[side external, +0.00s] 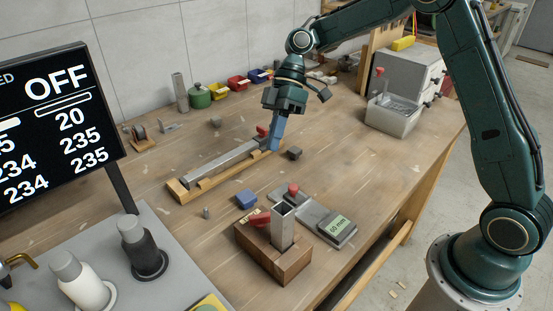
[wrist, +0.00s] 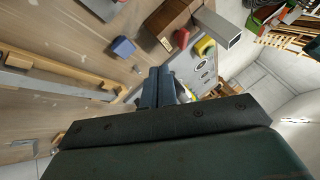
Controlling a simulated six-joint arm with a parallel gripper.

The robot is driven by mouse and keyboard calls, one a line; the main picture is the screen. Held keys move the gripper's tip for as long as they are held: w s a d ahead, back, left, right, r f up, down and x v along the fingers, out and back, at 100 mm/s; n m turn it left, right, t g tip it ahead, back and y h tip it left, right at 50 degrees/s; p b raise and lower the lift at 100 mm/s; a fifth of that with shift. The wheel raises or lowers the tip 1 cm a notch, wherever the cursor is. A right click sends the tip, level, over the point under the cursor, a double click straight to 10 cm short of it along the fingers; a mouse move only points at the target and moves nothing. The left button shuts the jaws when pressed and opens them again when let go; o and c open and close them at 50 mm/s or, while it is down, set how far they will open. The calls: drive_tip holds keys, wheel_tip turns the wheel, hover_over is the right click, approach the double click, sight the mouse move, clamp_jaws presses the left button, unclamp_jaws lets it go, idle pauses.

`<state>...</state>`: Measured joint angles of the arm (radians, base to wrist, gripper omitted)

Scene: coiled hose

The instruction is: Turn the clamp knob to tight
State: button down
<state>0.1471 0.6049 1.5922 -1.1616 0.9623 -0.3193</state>
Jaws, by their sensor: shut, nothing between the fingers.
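My gripper (side external: 275,150) points down with its blue fingers together and nothing between them. It is at the far right end of a wooden fixture that holds a long grey metal bar (side external: 222,163). A small red knob (side external: 262,131) shows at that end, just left of my fingers; I cannot tell whether they touch it. I cannot read the knob's tight or loose position. In the wrist view, my shut fingers (wrist: 158,87) are in the middle, with the bar (wrist: 45,86) at the left. The red knob cannot be made out there.
A wooden block (side external: 271,259) with an upright metal tube (side external: 283,226) stands nearer the camera. A blue block (side external: 246,198), a display device (side external: 337,228) and a small dark cube (side external: 294,153) are nearby. A grey bin (side external: 392,119) stands at the back right.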

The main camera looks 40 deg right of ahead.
sight(260, 219)
drive_tip(key=shift+f, duration=0.1)
drive_tip(key=x, duration=1)
drive_tip(key=shift+s, duration=0.1)
drive_tip(key=shift+s+a, duration=0.5)
drive_tip(key=shift+s, duration=0.3)
drive_tip(key=shift+s+a, duration=0.45)
drive_tip(key=shift+s, duration=0.4)
